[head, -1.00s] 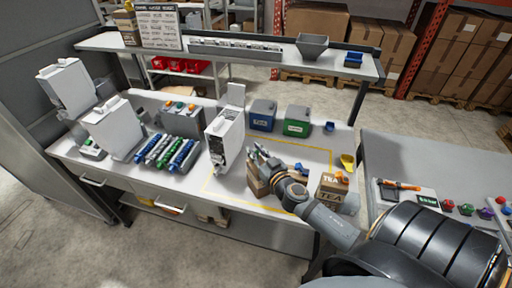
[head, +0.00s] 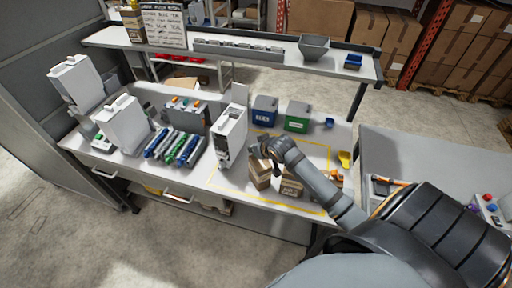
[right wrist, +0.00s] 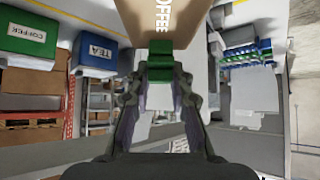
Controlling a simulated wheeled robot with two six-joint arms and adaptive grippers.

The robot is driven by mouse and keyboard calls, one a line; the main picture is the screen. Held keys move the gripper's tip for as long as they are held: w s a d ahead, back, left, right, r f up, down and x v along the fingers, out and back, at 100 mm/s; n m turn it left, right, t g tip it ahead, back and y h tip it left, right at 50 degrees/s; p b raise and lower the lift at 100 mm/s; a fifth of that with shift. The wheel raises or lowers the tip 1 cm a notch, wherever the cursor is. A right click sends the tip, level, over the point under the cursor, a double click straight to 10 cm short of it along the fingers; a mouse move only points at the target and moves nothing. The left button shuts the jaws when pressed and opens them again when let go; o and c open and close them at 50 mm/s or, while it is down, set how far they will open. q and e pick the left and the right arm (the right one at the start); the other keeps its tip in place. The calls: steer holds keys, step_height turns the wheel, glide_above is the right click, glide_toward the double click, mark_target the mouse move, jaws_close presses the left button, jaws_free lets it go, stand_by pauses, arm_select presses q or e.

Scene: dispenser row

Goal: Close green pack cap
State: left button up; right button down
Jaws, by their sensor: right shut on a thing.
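A brown pack (head: 260,174) stands on the white bench inside the yellow outline. In the right wrist view the pack (right wrist: 158,22) carries the word COFFEE. A green cap piece (right wrist: 160,66) is at the end of this pack, between my right fingertips. My right gripper (head: 262,150) is at the top of the pack in the head view, and the right wrist view shows its fingers (right wrist: 160,78) shut on the green piece. Whether the cap is fully seated cannot be told. My left gripper is not in view.
Another brown pack (head: 291,186) stands just right, partly under my arm. A white dispenser (head: 231,135) is close on the left. A blue TEA bin (head: 265,111) and a green COFFEE bin (head: 297,117) stand behind. A yellow scoop (head: 345,158) lies right.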

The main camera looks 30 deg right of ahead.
steer(key=shift+f+g, duration=0.2)
steer(key=shift+g, duration=0.4)
steer(key=c, duration=1.2)
jaws_free()
steer(key=shift+o, duration=0.2)
steer(key=shift+r, duration=0.1)
steer(key=v, duration=1.1)
steer(key=shift+s+r, duration=0.3)
